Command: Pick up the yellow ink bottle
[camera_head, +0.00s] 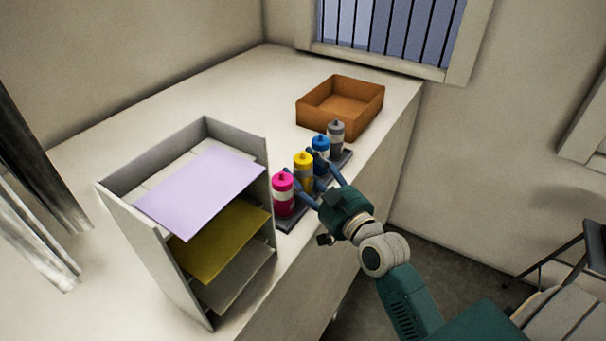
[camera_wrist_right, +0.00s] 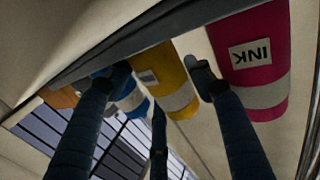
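The yellow ink bottle (camera_head: 303,171) stands upright in a dark tray (camera_head: 288,224) between a pink bottle (camera_head: 283,197) and a blue bottle (camera_head: 321,148). My right gripper (camera_head: 311,176) is open at the yellow bottle, with fingers spread to either side of it. In the right wrist view the yellow bottle (camera_wrist_right: 176,84) shows between the fingertips of the right gripper (camera_wrist_right: 155,75). One fingertip is between yellow and the pink bottle (camera_wrist_right: 257,62); the other overlaps the blue bottle (camera_wrist_right: 128,92). Contact cannot be told. My left gripper is out of view.
A grey bottle (camera_head: 336,133) stands at the far end of the row. An empty brown box (camera_head: 347,106) sits behind it. A shelf organiser (camera_head: 151,232) with coloured sheets stands close at the left. The table (camera_head: 225,92) is clear toward the back wall.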

